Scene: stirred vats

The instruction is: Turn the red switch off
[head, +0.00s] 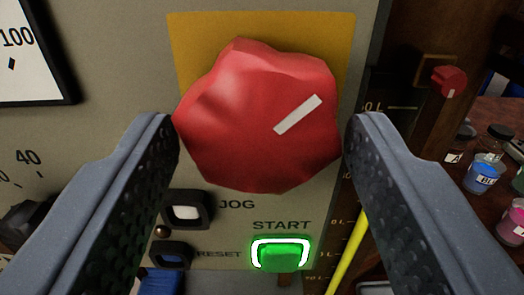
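The red switch (235,125) is a large faceted rotary knob on a yellow plate (190,45) on a grey panel. Its white pointer mark slants toward the upper right. My gripper (262,130) has one finger at the left side and one at the right side of the knob. The fingertips are spread about the knob's width and lie close to its edges. I cannot tell whether they touch it. No on or off label shows around the knob.
Below the knob are a lit green START button (280,255), a white JOG button (187,212) and a blue RESET button (172,255). A dial (28,50) is at upper left. A smaller red knob (448,80) and jars (482,172) stand at right.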

